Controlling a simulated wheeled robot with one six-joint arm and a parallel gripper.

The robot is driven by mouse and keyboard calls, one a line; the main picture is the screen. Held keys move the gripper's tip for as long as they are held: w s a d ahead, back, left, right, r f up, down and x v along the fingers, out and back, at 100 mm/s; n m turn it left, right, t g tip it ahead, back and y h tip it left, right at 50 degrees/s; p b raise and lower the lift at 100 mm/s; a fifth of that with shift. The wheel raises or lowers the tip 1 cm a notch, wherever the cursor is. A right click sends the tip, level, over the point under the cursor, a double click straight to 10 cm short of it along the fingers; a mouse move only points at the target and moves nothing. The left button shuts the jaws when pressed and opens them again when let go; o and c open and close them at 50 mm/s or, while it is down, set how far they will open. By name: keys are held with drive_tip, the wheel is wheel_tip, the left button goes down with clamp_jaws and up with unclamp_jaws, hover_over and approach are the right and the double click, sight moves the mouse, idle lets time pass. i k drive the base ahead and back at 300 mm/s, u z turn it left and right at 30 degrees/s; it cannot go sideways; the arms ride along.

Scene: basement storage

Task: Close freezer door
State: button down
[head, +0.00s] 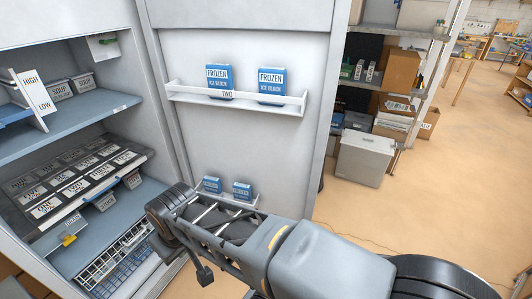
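The freezer (68,118) stands open at the left, its shelved inside facing me. Its white door (235,140) is swung wide open, to the right of the inside. The door's inner face shows an upper rack (245,98) marked TWO with two blue ice block boxes (218,82), and a lower rack with two more boxes (242,191). My arm reaches in from the lower right, and its dark far end (168,212) is in front of the door's lower left part. I cannot make out the fingertips, or whether the arm touches the door.
Labelled tubs (72,182) fill a freezer shelf, with a wire basket (115,255) below. Right of the door are a storage rack (385,75), cardboard boxes (400,75) and a grey bin (364,158) on the floor. The tan floor (465,170) at the right is mostly clear.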

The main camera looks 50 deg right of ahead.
sight(279, 152)
drive_tip(key=z, duration=3.3)
drive_tip(key=i, duration=3.9)
drive_tip(key=u, duration=4.65)
drive_tip(key=i, duration=0.6)
drive_tip(key=u, duration=0.05)
